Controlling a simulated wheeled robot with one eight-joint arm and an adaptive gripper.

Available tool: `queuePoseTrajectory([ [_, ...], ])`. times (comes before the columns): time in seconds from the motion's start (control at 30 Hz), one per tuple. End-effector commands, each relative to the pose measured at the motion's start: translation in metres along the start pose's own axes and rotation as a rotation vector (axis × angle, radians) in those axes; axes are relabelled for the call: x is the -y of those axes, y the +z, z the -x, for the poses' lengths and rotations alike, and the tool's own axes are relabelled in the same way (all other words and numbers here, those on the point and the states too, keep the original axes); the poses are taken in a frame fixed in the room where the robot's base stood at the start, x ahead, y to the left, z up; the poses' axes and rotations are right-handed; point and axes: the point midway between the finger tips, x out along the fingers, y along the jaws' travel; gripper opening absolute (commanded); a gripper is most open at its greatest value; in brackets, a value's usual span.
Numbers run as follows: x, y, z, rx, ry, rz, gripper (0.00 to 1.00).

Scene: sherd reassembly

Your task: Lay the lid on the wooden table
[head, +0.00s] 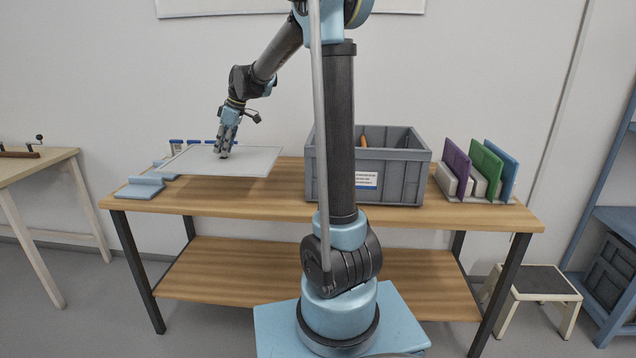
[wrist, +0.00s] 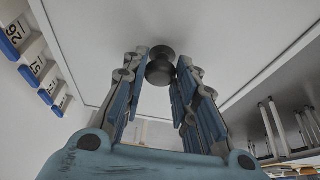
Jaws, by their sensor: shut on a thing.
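The lid (head: 254,162) is a flat, pale grey rectangular panel over the left part of the wooden table (head: 240,194). In the wrist view the lid (wrist: 215,25) fills the upper part, with a dark round knob (wrist: 160,68) at its middle. My gripper (head: 224,154) points down at the lid and is shut on this knob; the fingertips (wrist: 162,75) sit on either side of it. The lid looks roughly level. Whether its underside touches anything is hidden.
A grey crate (head: 413,178) stands right of the lid, with an orange thing inside. A rack with purple, green and blue panels (head: 487,165) stands at the right end. Light blue blocks (head: 140,188) lie by the lid's left edge. Bare wood shows along the front.

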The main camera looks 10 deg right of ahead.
Motion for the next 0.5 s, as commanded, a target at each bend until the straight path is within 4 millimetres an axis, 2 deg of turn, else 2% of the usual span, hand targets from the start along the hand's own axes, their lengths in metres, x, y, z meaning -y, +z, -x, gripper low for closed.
queuePoseTrajectory([
  [0.3,-0.009,0.011,0.004,0.000,0.007,-0.017,0.00],
  [0.5,-0.010,0.022,-0.018,0.000,0.008,-0.019,0.00],
])
